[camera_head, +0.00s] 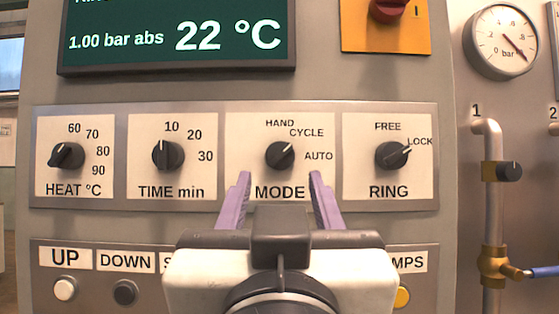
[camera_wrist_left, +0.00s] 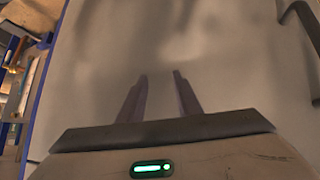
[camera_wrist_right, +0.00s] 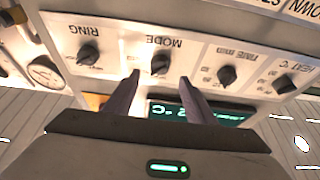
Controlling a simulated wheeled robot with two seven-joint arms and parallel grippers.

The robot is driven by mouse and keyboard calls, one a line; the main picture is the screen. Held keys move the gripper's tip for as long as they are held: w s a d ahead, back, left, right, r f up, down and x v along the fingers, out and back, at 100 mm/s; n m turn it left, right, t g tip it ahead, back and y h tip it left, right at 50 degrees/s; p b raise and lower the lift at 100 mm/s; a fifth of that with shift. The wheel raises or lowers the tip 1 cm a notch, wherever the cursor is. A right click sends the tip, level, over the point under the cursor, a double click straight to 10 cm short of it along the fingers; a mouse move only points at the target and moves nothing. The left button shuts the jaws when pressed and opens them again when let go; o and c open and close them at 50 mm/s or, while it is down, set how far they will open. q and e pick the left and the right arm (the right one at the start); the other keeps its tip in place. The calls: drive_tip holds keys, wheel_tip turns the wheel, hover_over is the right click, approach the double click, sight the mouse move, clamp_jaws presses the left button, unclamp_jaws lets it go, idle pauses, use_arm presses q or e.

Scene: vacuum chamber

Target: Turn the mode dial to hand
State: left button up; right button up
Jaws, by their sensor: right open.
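The mode dial (camera_head: 279,155) is a round black knob on a white plate labelled MODE, with HAND, CYCLE and AUTO marked around it. In the right wrist view, the dial (camera_wrist_right: 161,64) shows upside down beyond and between the open fingertips (camera_wrist_right: 160,76), apparently not touched. My left gripper (camera_wrist_left: 160,75) shows only in its wrist view, open and empty against a plain pale surface.
The heat dial (camera_head: 67,156) and time dial (camera_head: 168,155) are left of the mode dial; the ring dial (camera_head: 392,155) is close on its right. A display (camera_head: 178,38) sits above. Below are buttons (camera_head: 65,289), partly hidden by my right gripper. A gauge (camera_head: 501,42) and pipe are at right.

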sight(280, 160)
drive_tip(key=p+x, duration=0.1)
drive_tip(key=x, duration=0.5)
drive_tip(key=shift+r, duration=0.1)
drive_tip(key=shift+w+r, duration=0.15)
drive_tip(key=shift+w, duration=0.6)
drive_tip(key=c, duration=1)
drive_tip(key=shift+c, duration=0.2)
